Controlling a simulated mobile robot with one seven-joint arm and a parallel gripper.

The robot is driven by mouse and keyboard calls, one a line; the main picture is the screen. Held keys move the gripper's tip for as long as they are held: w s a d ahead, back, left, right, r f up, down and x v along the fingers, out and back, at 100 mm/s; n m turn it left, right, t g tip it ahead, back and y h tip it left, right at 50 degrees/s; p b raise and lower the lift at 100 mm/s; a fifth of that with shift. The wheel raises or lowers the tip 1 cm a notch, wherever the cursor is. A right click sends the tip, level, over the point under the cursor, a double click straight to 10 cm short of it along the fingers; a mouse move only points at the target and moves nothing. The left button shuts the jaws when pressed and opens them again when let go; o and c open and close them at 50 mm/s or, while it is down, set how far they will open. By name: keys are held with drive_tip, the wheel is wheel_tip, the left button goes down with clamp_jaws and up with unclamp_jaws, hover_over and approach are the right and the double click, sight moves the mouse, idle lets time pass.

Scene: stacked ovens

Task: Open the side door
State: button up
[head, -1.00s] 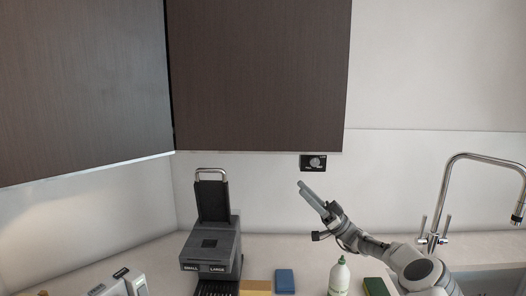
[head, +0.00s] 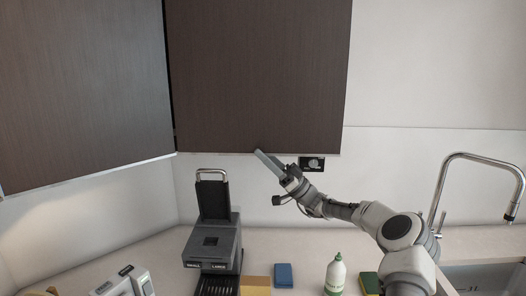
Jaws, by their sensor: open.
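Two dark brown wood-grain cabinet fronts hang on the walls, a left one (head: 85,95) and a right one (head: 260,75). Both look closed, with a dark vertical gap between them in the corner. I cannot tell which one is the side door; no handle shows on either. My gripper (head: 263,159) is open and empty at the lower edge of the right front, its fingers pointing up and left. The fingertips overlap that edge in the picture; I cannot tell whether they touch it.
Below stand a dark grey machine (head: 212,245) with a raised metal handle, sponges (head: 284,275), a white bottle (head: 335,275) and a grey-white device (head: 130,283). A small black wall box (head: 316,163) is behind my gripper. A curved tap (head: 480,157) stands at right.

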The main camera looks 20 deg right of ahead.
drive_tip(key=shift+r, duration=0.1)
clamp_jaws()
idle(1.4)
